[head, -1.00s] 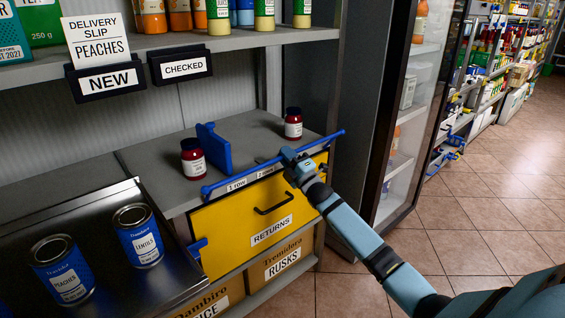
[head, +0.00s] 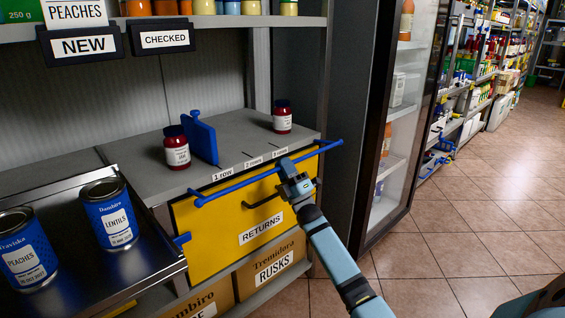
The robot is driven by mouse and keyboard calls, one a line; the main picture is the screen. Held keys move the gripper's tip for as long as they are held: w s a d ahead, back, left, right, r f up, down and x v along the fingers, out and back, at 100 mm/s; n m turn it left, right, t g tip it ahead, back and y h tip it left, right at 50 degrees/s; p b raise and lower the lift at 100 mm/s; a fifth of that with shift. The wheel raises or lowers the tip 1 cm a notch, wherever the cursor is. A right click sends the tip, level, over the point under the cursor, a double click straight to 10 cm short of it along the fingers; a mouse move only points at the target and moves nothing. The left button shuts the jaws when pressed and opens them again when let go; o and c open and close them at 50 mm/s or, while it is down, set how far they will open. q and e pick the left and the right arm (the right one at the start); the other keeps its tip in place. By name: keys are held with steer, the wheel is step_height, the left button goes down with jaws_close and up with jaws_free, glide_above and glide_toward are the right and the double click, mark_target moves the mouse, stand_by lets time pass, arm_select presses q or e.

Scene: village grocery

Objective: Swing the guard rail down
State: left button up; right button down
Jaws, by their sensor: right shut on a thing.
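The guard rail (head: 235,185) is a thin blue bar running across the front of the grey counter, just below its front edge and the row labels. It lies in front of the top of the yellow RETURNS drawer (head: 205,222). My right gripper (head: 286,167) is shut on the rail, right of its middle, and hides a short piece of it. A blue bracket (head: 182,240) shows at the drawer's left side. My left gripper is not in view.
Two dark red jars (head: 177,150) (head: 283,118) and a blue upright divider (head: 203,140) stand on the counter (head: 237,127). A black drawer handle (head: 258,203) is close below my gripper. A tray (head: 150,262) with cans is at left; open floor lies right.

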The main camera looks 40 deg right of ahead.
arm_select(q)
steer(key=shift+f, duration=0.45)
arm_select(e)
steer(key=shift+f, duration=0.85)
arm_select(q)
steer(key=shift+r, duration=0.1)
arm_select(e)
steer(key=c, duration=1.1)
jaws_free()
steer(key=shift+f, duration=0.1)
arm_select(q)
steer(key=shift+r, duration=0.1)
arm_select(e)
steer(key=shift+s, duration=0.1)
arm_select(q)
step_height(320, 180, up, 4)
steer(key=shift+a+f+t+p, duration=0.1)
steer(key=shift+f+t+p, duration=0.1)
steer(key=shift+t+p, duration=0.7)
arm_select(e)
steer(key=v, duration=1.3)
steer(key=shift+s+f, duration=0.15)
steer(key=shift+f, duration=0.15)
